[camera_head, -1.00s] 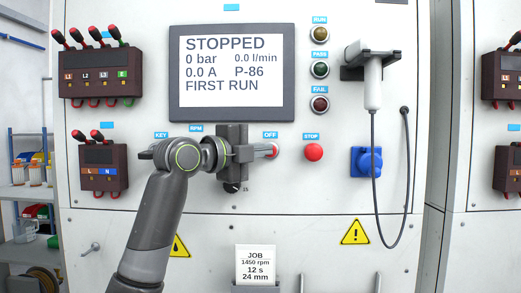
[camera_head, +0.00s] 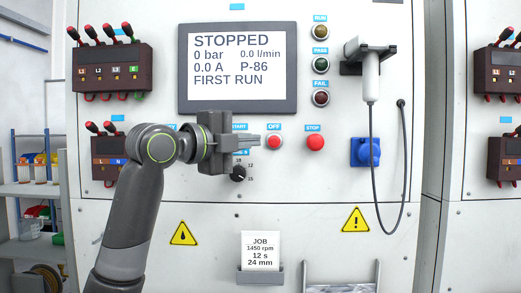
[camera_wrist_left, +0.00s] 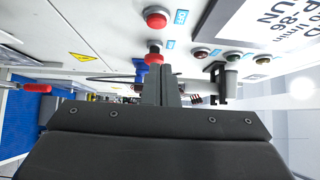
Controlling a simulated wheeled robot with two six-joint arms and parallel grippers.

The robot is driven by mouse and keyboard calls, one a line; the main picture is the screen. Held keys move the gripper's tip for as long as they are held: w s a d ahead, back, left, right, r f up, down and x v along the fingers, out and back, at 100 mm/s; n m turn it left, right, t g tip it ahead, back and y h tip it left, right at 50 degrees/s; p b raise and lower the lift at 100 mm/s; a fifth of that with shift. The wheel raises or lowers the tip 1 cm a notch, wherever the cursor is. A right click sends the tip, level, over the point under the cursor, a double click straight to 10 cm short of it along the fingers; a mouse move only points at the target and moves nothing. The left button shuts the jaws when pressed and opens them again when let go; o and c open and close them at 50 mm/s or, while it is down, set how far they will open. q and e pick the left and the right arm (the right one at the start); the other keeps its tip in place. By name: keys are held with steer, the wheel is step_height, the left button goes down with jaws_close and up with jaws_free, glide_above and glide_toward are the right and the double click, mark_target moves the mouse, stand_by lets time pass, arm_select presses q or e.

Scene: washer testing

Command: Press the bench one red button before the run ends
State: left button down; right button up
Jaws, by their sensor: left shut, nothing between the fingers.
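In the left wrist view a red button (camera_wrist_left: 155,17) is near and another red button (camera_wrist_left: 154,58) lies just beyond the fingertips. The screen (camera_head: 238,65) reads STOPPED, 0 bar, FIRST RUN. My right gripper is out of view.
A black dial (camera_head: 238,174) sits below my gripper, and the START label is partly covered by it. A hanging probe (camera_head: 371,80) with a cable and a blue socket (camera_head: 365,152) are to the right. A job card (camera_head: 261,250) stands below.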

arm_select(q)
steer(key=b+v, duration=0.1)
steer(key=v, duration=0.4)
steer(key=shift+w+f+b, duration=0.1)
steer(key=shift+b, duration=0.25)
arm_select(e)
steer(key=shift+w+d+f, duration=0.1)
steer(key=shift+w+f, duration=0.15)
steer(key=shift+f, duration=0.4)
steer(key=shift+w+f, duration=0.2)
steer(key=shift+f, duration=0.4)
arm_select(q)
steer(key=shift+a, duration=0.1)
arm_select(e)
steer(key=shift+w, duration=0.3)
